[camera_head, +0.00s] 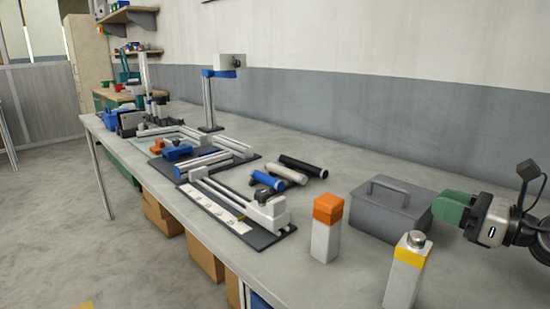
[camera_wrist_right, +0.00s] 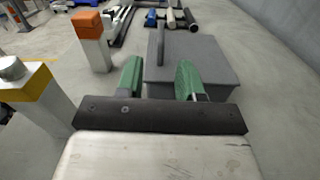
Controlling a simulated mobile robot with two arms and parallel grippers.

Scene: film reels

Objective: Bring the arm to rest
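My right gripper (camera_head: 445,205) comes in from the right edge of the head view, above the bench. Its two green fingers also show in the right wrist view (camera_wrist_right: 160,78), spread apart with nothing held between them. A grey lidded box (camera_head: 385,218) with a handle on top stands just beyond the fingertips; in the right wrist view the box (camera_wrist_right: 218,62) lies ahead of and behind the fingers. I cannot tell whether the fingers touch it. My left gripper is in neither view.
A white block with an orange top (camera_head: 326,236) and one with a yellow band and metal cap (camera_head: 407,272) stand upright near the front edge. Rail fixtures (camera_head: 235,200) and several cylinders (camera_head: 285,172) lie farther left on the bench. Bare bench (camera_head: 355,170) shows along the wall.

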